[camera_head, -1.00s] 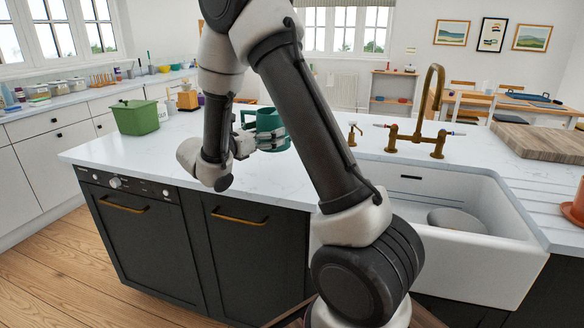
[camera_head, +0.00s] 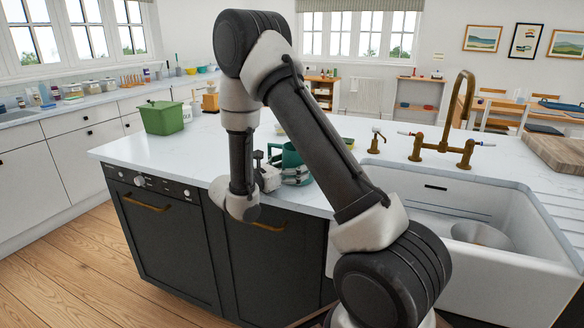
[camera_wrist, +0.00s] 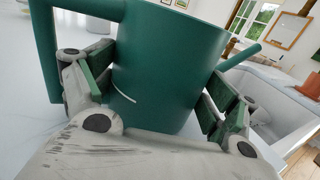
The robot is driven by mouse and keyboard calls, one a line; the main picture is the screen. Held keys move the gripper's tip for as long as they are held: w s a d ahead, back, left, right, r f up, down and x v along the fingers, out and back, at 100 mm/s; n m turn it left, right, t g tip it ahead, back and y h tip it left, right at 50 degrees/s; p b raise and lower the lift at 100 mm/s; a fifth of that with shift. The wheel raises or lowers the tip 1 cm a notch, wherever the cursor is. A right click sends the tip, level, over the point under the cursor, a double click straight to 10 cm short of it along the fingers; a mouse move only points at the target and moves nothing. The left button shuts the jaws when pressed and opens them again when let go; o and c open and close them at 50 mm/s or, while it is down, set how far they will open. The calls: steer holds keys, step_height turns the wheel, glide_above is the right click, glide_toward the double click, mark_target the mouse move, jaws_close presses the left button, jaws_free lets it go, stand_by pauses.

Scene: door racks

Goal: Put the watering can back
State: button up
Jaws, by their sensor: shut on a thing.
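The watering can (camera_head: 290,157) is dark teal green, upright, and shows over the front part of the island counter, partly hidden behind my arm in the head view. In the wrist view the can (camera_wrist: 165,60) fills the middle, with its handle at the left and its spout at the right. My gripper (camera_head: 284,176) is shut on the can's body, one finger on each side; the fingers also show in the wrist view (camera_wrist: 165,95). I cannot tell whether the can's base touches the counter.
A green bin (camera_head: 162,117) stands on the island's left part, with a white container (camera_head: 187,112) beside it. The sink (camera_head: 470,215) and brass tap (camera_head: 455,125) are at the right. A wooden board (camera_head: 556,153) lies farther right. The counter's left front is clear.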

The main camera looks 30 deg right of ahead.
steer(key=shift+f, duration=0.1)
steer(key=o, duration=1.3)
